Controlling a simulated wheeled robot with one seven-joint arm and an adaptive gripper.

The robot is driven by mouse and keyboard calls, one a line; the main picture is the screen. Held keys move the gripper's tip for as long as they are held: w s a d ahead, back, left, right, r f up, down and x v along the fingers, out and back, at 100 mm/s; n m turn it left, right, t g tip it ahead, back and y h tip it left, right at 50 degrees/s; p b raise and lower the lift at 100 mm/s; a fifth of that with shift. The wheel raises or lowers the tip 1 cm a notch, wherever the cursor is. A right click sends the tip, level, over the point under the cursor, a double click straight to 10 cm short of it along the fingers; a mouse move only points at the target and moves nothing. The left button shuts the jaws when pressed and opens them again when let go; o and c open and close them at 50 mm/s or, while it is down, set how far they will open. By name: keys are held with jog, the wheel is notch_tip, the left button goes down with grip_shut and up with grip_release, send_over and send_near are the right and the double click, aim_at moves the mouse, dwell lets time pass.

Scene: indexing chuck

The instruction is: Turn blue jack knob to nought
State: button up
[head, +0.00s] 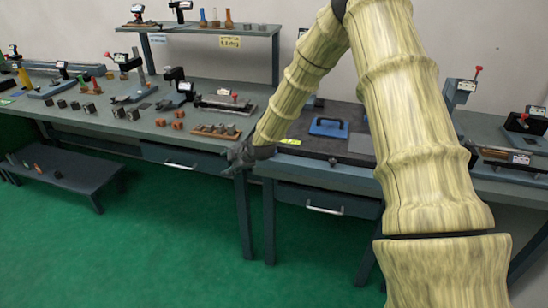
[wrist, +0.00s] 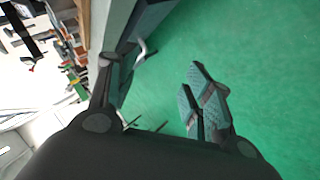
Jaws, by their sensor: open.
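My gripper (head: 240,156) is at the front edge of the workbench, left of the dark mat, and holds nothing that I can see. In the wrist view my gripper (wrist: 152,88) has its fingers spread apart, with green floor between them. A blue flat block with a dark handle-like shape (head: 328,127) lies on the dark mat to the right of my gripper. I cannot tell whether it is the blue jack. A small dark knob-like piece (head: 332,162) sits near the mat's front edge. No blue jack knob or nought mark can be made out; my arm hides part of the bench.
The workbench (head: 215,150) carries several gauges, blocks and small fixtures to the left. A shelf (head: 255,31) stands behind it. Another bench with gauges (head: 462,88) is at the right. A low bench (head: 75,172) stands at the left. The green floor (head: 180,260) in front is clear.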

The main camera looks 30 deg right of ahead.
jog(key=m+t, duration=0.1)
jog(key=m, duration=0.1)
jog(key=m+t+h+b, duration=0.45)
jog(key=m+h, duration=0.75)
jog(key=m, duration=0.8)
send_near(273, 159)
notch_tip(273, 159, up, 3)
jog(key=p+x, duration=0.2)
jog(key=x, duration=0.7)
jog(key=shift+w+d+f, duration=0.15)
jog(key=shift+w, duration=0.15)
jog(key=c, duration=1)
jog(key=shift+d, duration=0.2)
jog(key=shift+a+f+h, duration=0.1)
jog(key=shift+a+h, duration=0.05)
jog(key=shift+h, duration=0.25)
